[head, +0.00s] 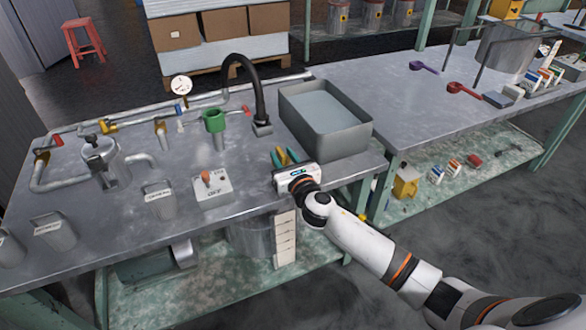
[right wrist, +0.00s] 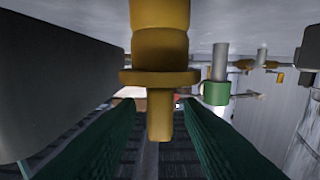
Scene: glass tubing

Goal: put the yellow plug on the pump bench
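In the head view the gripper is over the front of the pump bench (head: 100,245), in front of the grey tub. A green fitting (head: 214,122) stands upright on the bench; it also shows right of the plug in the right wrist view (right wrist: 216,92). My left gripper is not in view.
The grey tub (head: 350,145) stands close behind and right of the gripper. A switch box (head: 212,185) is to its left. A black curved spout (head: 262,95), pipes, a metal pot (head: 103,170) and grey bins (head: 160,200) occupy the bench. Bare bench lies around the switch box.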

